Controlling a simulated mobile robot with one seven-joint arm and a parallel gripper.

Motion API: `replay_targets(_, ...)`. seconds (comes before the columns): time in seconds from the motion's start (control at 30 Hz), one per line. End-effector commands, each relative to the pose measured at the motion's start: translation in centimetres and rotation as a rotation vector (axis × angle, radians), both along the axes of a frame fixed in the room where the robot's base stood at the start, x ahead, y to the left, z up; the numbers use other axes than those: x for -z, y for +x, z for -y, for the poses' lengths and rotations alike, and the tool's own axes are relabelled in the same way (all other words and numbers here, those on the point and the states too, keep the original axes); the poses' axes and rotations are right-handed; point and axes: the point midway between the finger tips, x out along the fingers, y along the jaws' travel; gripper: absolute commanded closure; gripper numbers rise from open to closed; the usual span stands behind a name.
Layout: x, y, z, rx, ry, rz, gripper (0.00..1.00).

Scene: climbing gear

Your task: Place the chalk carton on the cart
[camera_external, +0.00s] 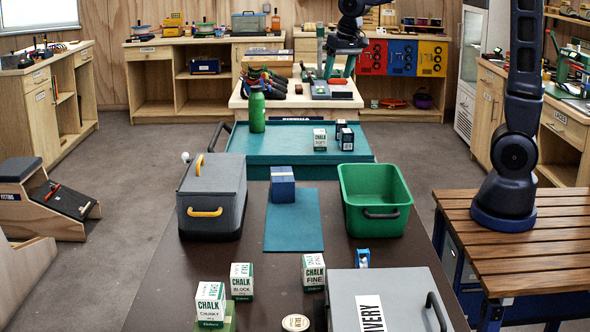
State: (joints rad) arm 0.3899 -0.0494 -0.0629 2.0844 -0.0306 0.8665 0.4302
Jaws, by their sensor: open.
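Several white-and-green chalk cartons are in view. Three stand on the dark front table: one marked CHUNKY (210,303) at the front left, one marked BLOCK (241,281) behind it, and one marked FINE (313,272) to the right. Another, seemingly marked SOFT (320,139), stands on the teal cart (275,146) beyond the table. The cart has a dark handle at its left. My gripper (345,46) hangs high at the top centre, in front of the back bench, open and far from the front cartons. Its fingertips are small and hard to make out.
The cart also holds a green bottle (257,110) and two dark boxes (344,135); its middle is clear. On the table (185,262) are a grey cooler (212,190), a blue box (283,187) on a teal mat (292,232), a green bin (374,185) and a grey delivery box (402,298).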

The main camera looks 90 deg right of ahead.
Motion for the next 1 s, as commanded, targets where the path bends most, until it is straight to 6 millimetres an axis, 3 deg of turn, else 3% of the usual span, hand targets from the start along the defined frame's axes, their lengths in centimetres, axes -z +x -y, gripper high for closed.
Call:
replay_targets(0.03, -0.8, -1.0, -1.9, -0.042, -0.006, 0.010, 0.35)
replay_targets(0.2, -2.6, -4.3, -7.4, -0.188, -0.024, 0.031, 0.35)
replay_targets(0.5, -3.9, -11.4, -15.5, -0.446, -0.064, 0.069, 0.35)
replay_targets(0.8, -3.0, -19.1, -21.4, -0.697, -0.114, 0.107, 0.35)
replay_targets(1.0, -2.0, -22.6, -23.3, -0.812, -0.138, 0.123, 0.35)
